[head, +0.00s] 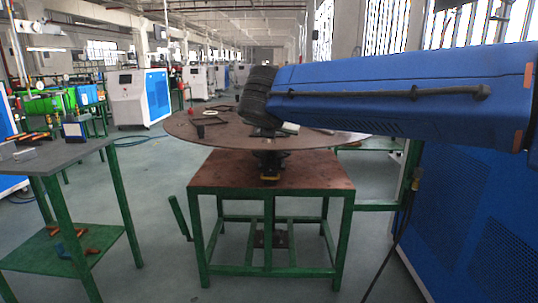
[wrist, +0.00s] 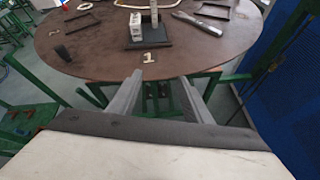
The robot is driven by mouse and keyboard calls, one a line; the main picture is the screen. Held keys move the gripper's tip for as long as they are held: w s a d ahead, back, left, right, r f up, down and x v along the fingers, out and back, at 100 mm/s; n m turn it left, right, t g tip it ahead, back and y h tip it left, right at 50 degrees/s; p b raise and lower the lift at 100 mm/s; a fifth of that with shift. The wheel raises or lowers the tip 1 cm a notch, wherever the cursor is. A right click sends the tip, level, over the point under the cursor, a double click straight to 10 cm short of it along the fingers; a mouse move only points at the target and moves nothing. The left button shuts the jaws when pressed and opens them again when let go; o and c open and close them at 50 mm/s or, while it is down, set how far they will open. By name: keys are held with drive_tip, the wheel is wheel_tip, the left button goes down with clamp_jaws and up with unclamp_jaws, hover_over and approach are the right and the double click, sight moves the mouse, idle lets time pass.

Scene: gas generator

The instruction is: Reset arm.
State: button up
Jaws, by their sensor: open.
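In the head view my blue arm (head: 400,95) reaches in from the right, and its dark ribbed end hangs over the round brown table (head: 190,128). My gripper is hard to make out there. In the wrist view my gripper (wrist: 161,78) shows two grey fingers, spread apart with nothing between them. They point at the near edge of the round table (wrist: 85,45). A white block (wrist: 136,27) stands on a dark base (wrist: 165,42) beyond the fingertips, apart from them. A small pale number 1 piece (wrist: 150,58) lies just in front of that base.
Dark frames (wrist: 78,11) and a flat tool (wrist: 198,23) lie on the round table. Below it is a square brown table (head: 230,172) with green legs. A green-legged bench (head: 70,158) stands at left, a blue cabinet (head: 470,220) at right. Open floor lies between bench and table.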

drive_tip(key=s+d+f+m+g, duration=0.2)
drive_tip(key=s+d+f+m, duration=0.25)
drive_tip(key=d, duration=0.25)
drive_tip(key=s+d+f+m+g+h, duration=0.1)
drive_tip(key=s+d+f+m, duration=0.4)
drive_tip(key=d, duration=0.3)
drive_tip(key=s+d+f+m+g, duration=0.2)
drive_tip(key=s+d+f+m, duration=0.2)
drive_tip(key=d+m, duration=0.25)
drive_tip(key=s+d+f+m+g+y, duration=0.1)
drive_tip(key=s+d+f+m, duration=0.2)
drive_tip(key=s+f+m, duration=0.4)
drive_tip(key=s+d+f+m+g+y, duration=0.1)
drive_tip(key=s+d+f+m, duration=0.2)
drive_tip(key=s+f+m, duration=0.5)
drive_tip(key=s+m, duration=0.1)
drive_tip(key=s, duration=0.3)
drive_tip(key=shift+s+f+m+g, duration=0.25)
drive_tip(key=shift+s+m+g, duration=0.05)
drive_tip(key=shift+m+g, duration=0.1)
